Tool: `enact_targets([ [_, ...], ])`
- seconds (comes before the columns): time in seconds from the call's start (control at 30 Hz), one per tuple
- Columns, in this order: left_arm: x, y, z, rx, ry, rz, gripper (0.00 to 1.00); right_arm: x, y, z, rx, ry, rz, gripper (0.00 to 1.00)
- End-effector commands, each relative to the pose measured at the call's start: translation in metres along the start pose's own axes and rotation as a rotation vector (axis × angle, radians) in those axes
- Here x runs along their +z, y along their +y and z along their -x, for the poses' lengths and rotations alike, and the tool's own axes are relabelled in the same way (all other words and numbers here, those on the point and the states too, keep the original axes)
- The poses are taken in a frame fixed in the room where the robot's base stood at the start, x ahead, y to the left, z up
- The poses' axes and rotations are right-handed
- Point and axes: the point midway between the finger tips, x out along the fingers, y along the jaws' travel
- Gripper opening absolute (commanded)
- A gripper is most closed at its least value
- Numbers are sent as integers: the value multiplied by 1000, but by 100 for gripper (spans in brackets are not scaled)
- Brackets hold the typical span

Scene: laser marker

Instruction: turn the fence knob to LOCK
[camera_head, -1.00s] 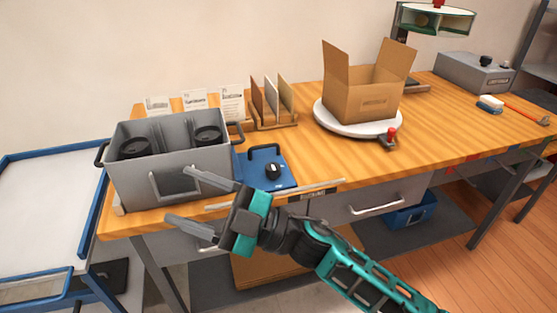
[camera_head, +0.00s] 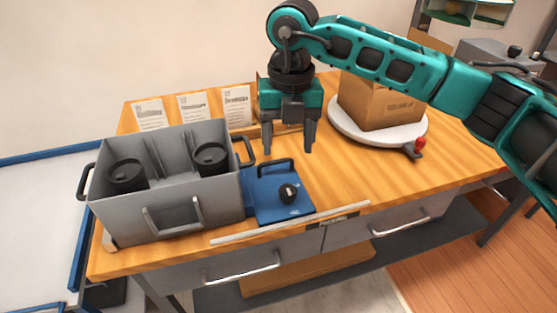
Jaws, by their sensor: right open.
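The fence knob (camera_head: 288,192) is a small black knob with a light mark on top. It sits on a blue plate (camera_head: 268,209) with a black handle (camera_head: 276,164) at its back, beside the grey bin. The lettering around the knob is too small to read. My right gripper (camera_head: 288,148) points down with its two fingers apart and empty. It hangs above the table, behind and above the knob in the picture, not touching it. My left gripper is not in view.
A grey bin (camera_head: 172,216) with two black cups stands left of the plate. A light rail (camera_head: 290,222) runs along the table's front edge. A cardboard box (camera_head: 376,103) stands on a white turntable (camera_head: 352,136) at right. Cards (camera_head: 192,106) stand behind the bin.

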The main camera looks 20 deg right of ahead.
Motion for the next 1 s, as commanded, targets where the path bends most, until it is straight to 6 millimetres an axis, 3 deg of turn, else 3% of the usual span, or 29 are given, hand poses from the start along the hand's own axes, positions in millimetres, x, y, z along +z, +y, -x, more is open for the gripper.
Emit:
enact_targets([
  [0.13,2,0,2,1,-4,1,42,3,-5,2,-23,-14,-14,65],
  [0.27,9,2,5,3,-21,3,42,3,-6,-11,-24,-11,-14,65],
  [0.7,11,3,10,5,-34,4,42,4,-6,-97,-21,-11,-11,65],
  [1.0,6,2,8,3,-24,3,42,4,-6,-124,-19,-12,-11,65],
])
